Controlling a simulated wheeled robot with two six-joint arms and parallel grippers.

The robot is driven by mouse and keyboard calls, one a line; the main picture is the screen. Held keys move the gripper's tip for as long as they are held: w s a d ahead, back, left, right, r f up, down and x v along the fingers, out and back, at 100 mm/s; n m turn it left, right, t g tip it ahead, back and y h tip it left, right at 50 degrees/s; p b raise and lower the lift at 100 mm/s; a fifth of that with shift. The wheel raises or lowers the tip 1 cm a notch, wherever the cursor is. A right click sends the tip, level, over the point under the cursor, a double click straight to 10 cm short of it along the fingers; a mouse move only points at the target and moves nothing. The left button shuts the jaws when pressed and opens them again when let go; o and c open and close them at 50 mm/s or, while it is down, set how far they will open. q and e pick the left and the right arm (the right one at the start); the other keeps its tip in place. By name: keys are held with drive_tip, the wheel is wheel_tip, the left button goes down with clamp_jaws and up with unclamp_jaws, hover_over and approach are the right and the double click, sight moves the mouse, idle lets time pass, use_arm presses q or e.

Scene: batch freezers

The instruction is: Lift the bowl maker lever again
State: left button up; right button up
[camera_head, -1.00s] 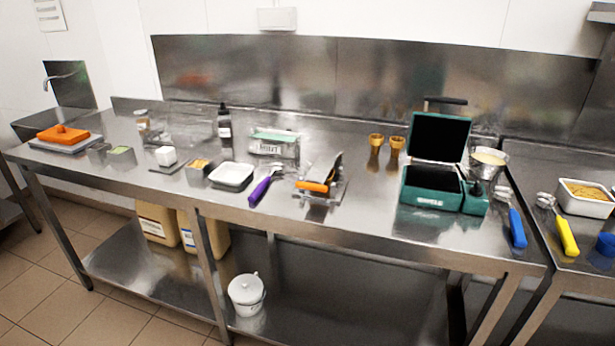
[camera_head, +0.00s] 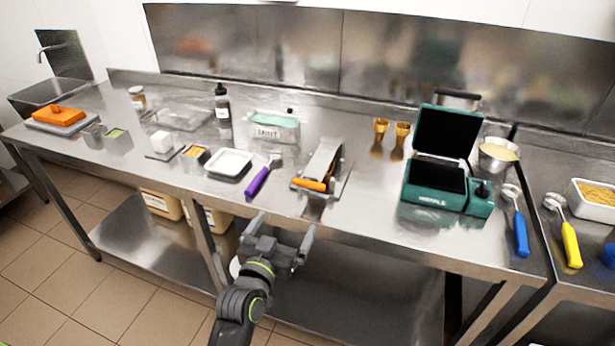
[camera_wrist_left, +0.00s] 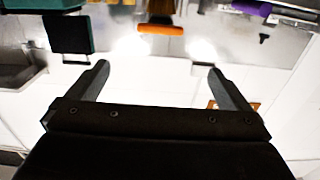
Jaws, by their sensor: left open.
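The green bowl maker (camera_head: 432,200) stands on the right part of the steel counter. Its lid (camera_head: 444,132) is raised, showing a dark inside. Part of a green body, apparently the bowl maker, shows in the left wrist view (camera_wrist_left: 22,25) at the top left. My left gripper (camera_head: 283,228) is open and empty in front of the counter's front edge, left of and apart from the bowl maker. Its spread fingers also show in the left wrist view (camera_wrist_left: 158,69). My right gripper is not in view.
An orange-handled tool (camera_head: 310,184) and a purple scoop (camera_head: 258,180) lie left of the bowl maker.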

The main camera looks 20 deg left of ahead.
use_arm(q)
drive_tip(key=p, duration=0.3)
approach(308, 184)
drive_tip(key=w, duration=0.3)
drive_tip(key=w+b, duration=0.1)
drive_tip(key=w, duration=0.5)
drive_tip(key=shift+w+d, duration=0.1)
drive_tip(key=shift+w, duration=0.1)
drive_tip(key=shift+w+b, duration=0.3)
drive_tip(key=shift+w, duration=0.5)
